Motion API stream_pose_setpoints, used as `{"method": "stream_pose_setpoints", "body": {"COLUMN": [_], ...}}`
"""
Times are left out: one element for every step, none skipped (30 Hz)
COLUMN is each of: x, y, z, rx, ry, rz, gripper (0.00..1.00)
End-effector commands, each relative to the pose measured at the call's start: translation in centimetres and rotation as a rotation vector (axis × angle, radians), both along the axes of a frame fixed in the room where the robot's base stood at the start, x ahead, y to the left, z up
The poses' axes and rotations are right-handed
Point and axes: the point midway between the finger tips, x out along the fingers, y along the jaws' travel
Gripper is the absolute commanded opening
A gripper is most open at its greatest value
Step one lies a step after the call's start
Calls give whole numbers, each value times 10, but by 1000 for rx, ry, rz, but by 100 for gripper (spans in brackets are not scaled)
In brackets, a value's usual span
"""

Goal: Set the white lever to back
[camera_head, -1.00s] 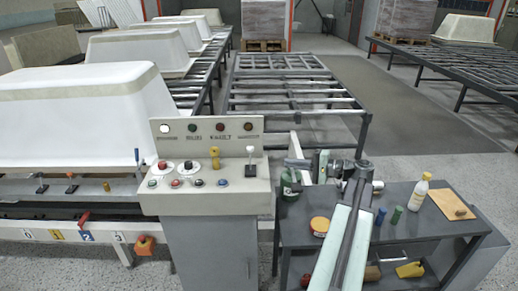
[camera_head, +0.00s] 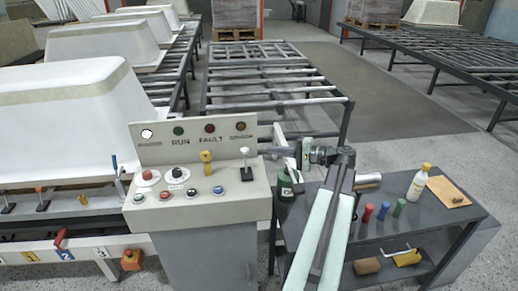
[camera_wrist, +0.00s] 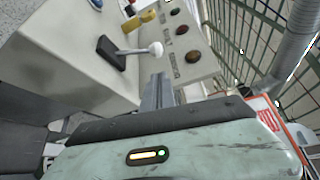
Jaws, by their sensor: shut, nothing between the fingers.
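The white lever (camera_head: 245,161) stands at the right end of the sloped control panel (camera_head: 165,205), its round white knob above a black slotted plate. In the wrist view the white lever (camera_wrist: 150,49) sticks out from its black plate towards the picture's right. My gripper (camera_head: 272,151) is just right of the lever in the head view, at about knob height. In the wrist view the shut fingers of my gripper (camera_wrist: 158,88) show below the knob, apart from it, with nothing held. I cannot tell the lever's exact set position.
A yellow knob (camera_head: 206,160) and several push buttons share the panel. An upright lamp board (camera_head: 200,138) stands behind the lever. A dark side table (camera_head: 400,232) with a green bottle (camera_head: 285,183) and a white bottle (camera_head: 418,185) stands right, below my arm.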

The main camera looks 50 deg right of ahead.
Motion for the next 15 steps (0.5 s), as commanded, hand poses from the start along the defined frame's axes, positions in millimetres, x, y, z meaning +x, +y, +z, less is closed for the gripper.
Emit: {"method": "stream_pose_setpoints", "body": {"x": [5, 8, 14, 19, 25, 32, 38, 43, 50, 55, 60, 66, 70, 73, 77], "y": [2, 3, 5, 7, 9, 11, 13, 15, 17, 19, 21, 23, 24, 25, 27], "z": [-2, -2, -3, -4, -5, -6, -7, -7, -8, -9, -9, -10, -11, -11, -11], "rx": [0, 0, 0, 0, 0, 0, 0, 0, 0, 1, 1, 0, 0, 0, 0], "ry": [0, 0, 0, 0, 0, 0, -1, -1, 0, 0, 0, 0, 0, 0, 0], "rz": [1, 0, -2, -1, -1, -3, -2, -2, -4, -4, -3, -5, -5, -5, -5], "gripper": [0, 0, 0, 0, 0, 0, 0, 0, 0, 0, 0, 0, 0, 0, 0]}}
